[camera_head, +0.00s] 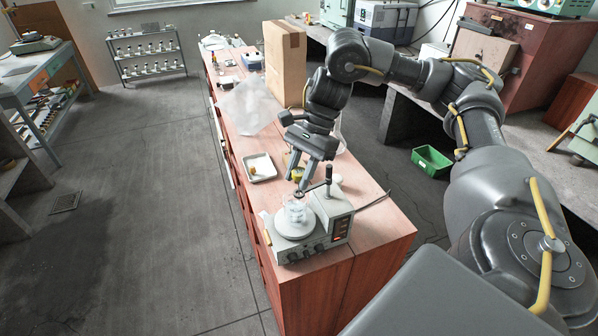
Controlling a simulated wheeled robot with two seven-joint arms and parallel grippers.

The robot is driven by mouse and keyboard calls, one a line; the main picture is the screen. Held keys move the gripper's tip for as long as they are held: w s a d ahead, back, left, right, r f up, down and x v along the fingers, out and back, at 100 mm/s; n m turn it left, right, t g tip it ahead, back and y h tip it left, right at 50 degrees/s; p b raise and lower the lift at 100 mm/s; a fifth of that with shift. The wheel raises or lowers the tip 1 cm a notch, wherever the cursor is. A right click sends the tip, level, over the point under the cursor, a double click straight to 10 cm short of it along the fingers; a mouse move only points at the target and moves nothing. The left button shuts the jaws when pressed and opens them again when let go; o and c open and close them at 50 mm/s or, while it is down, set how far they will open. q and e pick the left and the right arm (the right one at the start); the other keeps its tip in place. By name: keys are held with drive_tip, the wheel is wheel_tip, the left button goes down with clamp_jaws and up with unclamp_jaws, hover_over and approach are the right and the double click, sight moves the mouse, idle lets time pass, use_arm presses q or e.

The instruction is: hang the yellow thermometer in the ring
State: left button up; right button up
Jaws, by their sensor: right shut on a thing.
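My right gripper (297,182) comes in from the right and points down above the hotplate. It is shut on a small yellow-orange thing (297,174), which looks like the top of the yellow thermometer; its lower part is hard to make out. Just below the fingertips, a dark holder arm (319,186) reaches left from a short post. The ring at its end is too small and too close to the fingers to see clearly. A clear glass beaker (294,211) stands on the round plate of the hotplate (296,246), under the fingertips. My left gripper is not in view.
A white tray (271,177) with a small yellow item lies left of the gripper on the wooden bench (350,262). Behind stand a cardboard box (285,62) and a clear plastic sheet or bag (249,104). A green bin (432,161) is on the floor at right.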

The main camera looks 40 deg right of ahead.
drive_tip(key=shift+f+b, duration=1.7)
drive_tip(key=shift+f, duration=0.7)
drive_tip(key=o, duration=1.4)
drive_tip(key=shift+r, duration=0.15)
drive_tip(key=shift+r+p, duration=1.3)
drive_tip(key=shift+r, duration=0.15)
wheel_tip(320, 180, up, 4)
drive_tip(key=p, duration=0.4)
drive_tip(key=shift+f, duration=0.1)
